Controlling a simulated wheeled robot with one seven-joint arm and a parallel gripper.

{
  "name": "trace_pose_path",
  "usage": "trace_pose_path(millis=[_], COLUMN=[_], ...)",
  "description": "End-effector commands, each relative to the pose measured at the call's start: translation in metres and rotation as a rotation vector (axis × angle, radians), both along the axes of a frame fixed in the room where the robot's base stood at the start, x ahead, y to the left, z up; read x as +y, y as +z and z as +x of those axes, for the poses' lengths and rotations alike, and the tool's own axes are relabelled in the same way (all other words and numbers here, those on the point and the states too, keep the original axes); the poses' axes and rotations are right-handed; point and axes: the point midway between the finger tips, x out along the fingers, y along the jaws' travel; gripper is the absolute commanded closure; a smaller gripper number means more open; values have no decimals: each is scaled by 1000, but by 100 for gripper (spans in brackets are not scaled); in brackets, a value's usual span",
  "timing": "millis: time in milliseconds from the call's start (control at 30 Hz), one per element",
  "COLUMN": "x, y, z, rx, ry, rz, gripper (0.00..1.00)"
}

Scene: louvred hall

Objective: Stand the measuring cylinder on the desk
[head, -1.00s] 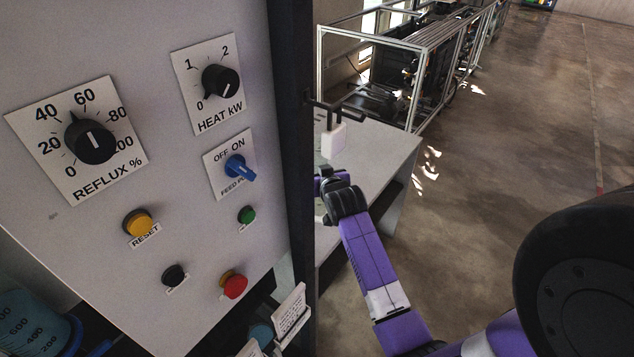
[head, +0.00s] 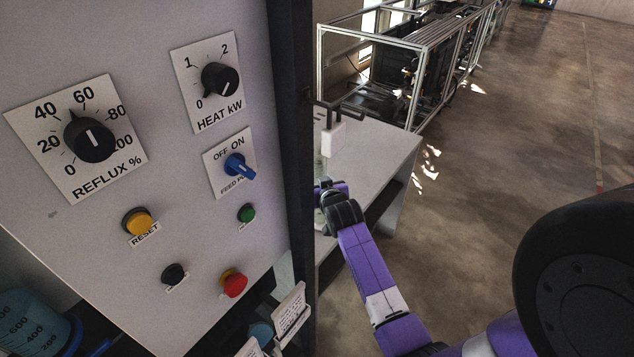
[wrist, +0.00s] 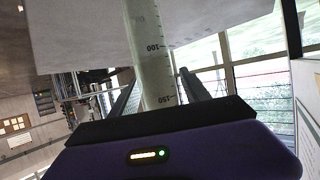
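The measuring cylinder (wrist: 152,70) is a clear, pale tube with dark graduations, 100 and 150 among them. In the wrist view it runs between the two dark fingers of my gripper (wrist: 158,88), which look shut on it. The higher marks are nearer my gripper. Its far end leaves the top of the frame, so its base and any contact with the desk are hidden. The grey desk (head: 385,150) stands behind the control panel in the head view, and my gripper (head: 330,205) is over its left part, partly hidden by the panel's edge.
The control panel (head: 190,210), with knobs and buttons, fills the left of the head view, its dark post (head: 298,130) beside the desk. A white box (head: 333,138) is near the desk's back. A metal frame rack (head: 410,70) stands beyond. Floor to the right is clear.

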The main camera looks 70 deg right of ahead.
Motion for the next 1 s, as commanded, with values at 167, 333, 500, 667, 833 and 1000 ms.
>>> trace_pose_path(millis=[167,333,500,667,833,1000], x=[0,2,20,44,67,81], y=[0,4,12,24,37,45], z=[0,-2,-15,-35,-53,-66], rx=[0,0,0,1,0,1], ry=[0,0,1,0,1,-1], rz=[0,0,0,1,0,1], gripper=[46,46,46,46,46,46])
